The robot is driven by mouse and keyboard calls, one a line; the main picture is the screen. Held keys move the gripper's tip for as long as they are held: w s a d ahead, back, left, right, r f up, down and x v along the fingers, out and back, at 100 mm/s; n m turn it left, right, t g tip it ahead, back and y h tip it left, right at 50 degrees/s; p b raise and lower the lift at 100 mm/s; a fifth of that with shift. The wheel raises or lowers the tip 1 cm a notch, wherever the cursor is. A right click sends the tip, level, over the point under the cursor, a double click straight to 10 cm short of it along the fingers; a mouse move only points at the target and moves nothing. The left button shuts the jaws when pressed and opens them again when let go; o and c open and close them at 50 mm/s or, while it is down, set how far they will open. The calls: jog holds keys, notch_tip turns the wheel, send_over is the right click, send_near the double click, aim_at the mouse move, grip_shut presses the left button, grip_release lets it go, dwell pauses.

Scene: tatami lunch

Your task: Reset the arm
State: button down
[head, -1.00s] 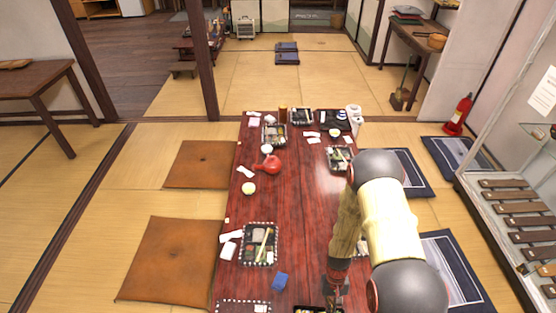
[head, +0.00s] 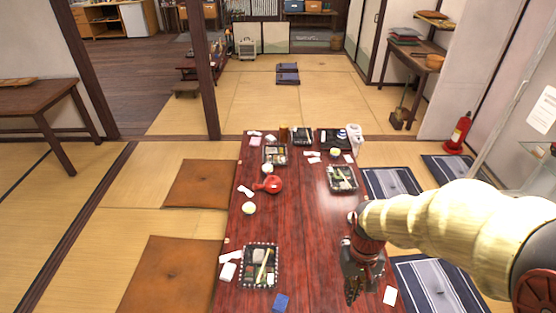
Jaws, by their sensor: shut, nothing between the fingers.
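My gripper (head: 352,288) hangs over the right side of the long dark red table (head: 310,237), fingers pointing down. It is shut with nothing held. My arm comes in from the right edge of the head view, its forearm in a pale yellow cover, and hides part of the table's right edge and the floor behind it.
On the table are a bento tray (head: 260,265), a blue block (head: 281,302), a red teapot (head: 268,184) and another bento (head: 342,179). Brown cushions (head: 200,184) lie left, dark blue mats (head: 440,283) right. A fire extinguisher (head: 457,134) stands by the right wall.

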jog(key=s+r+t, duration=0.2)
jog(key=r+t, duration=0.1)
jog(key=r, duration=0.7)
jog(key=s+r+t, duration=0.3)
jog(key=r+t, duration=0.1)
jog(key=r, duration=0.7)
jog(key=shift+s+a, duration=0.15)
